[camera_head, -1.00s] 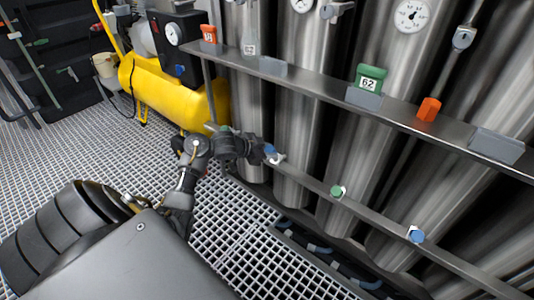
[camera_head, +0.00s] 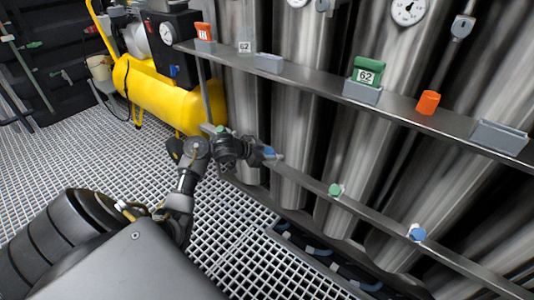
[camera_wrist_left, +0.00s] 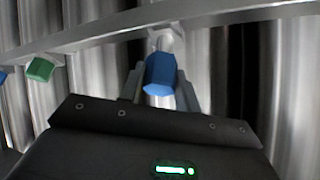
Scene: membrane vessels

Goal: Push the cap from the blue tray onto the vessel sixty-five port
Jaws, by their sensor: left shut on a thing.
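My left gripper (camera_head: 266,153) is at the lower rail. It is shut on a blue cap (camera_wrist_left: 160,74), which shows between the fingers in the left wrist view. A pale metal port (camera_wrist_left: 166,38) on the rail is right behind the cap, in line with it; I cannot tell whether the cap is seated on it. In the head view the held cap (camera_head: 269,151) is small and partly hidden by the gripper. No number for this port is readable, and no blue tray is in view. My right gripper is not in view.
The lower rail (camera_head: 305,180) also carries a green cap (camera_head: 335,190) and another blue cap (camera_head: 417,232). Above it, a shelf (camera_head: 310,82) holds grey trays, a green block marked 62 (camera_head: 367,72) and an orange piece (camera_head: 428,102). Steel vessels stand behind. A yellow compressor (camera_head: 160,95) is at left.

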